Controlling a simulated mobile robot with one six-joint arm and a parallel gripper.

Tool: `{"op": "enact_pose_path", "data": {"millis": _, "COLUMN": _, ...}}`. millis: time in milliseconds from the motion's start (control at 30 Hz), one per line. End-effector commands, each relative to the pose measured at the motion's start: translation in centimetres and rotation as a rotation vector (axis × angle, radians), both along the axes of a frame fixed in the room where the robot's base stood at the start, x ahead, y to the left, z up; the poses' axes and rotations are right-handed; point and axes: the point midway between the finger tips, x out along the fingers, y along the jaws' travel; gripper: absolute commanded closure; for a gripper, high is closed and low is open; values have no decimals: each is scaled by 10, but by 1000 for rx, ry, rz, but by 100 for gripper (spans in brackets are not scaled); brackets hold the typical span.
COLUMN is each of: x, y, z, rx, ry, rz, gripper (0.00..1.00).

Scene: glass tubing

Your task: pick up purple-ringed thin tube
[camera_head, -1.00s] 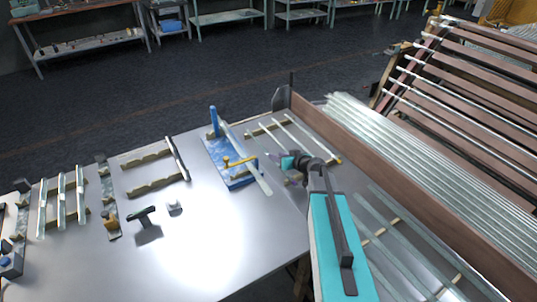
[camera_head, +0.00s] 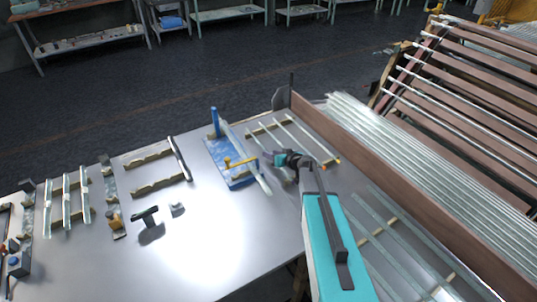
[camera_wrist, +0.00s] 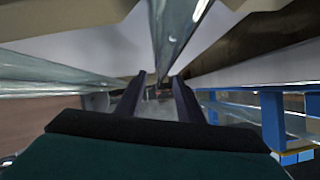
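Several thin glass tubes lie side by side on wooden rests at the back right of the metal table; one thin tube (camera_head: 312,140) shows in the head view right of my gripper (camera_head: 282,159). My gripper is low at the near side of these tubes and hides part of them. In the wrist view a clear tube (camera_wrist: 172,35) runs down towards the gap between my two dark fingers (camera_wrist: 157,85). The fingers are apart, and I see no contact. Another tube (camera_wrist: 60,75) lies to the left. I cannot make out a purple ring in either view.
A blue jig (camera_head: 232,165) with a yellow clamp stands just left of my gripper; its blue frame (camera_wrist: 270,115) shows at right in the wrist view. A brown board (camera_head: 400,165) and bundled long tubes (camera_head: 420,155) lie to the right. The table's front middle is clear.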

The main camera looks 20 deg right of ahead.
Motion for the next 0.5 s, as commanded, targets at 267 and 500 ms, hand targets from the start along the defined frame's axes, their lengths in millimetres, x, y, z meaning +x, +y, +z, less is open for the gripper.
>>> {"op": "enact_pose_path", "data": {"millis": 267, "x": 0, "y": 0, "z": 0, "rx": 0, "ry": 0, "rz": 0, "gripper": 66}}
{"op": "enact_pose_path", "data": {"millis": 500, "x": 0, "y": -1, "z": 0, "rx": 0, "ry": 0, "rz": 0, "gripper": 100}}
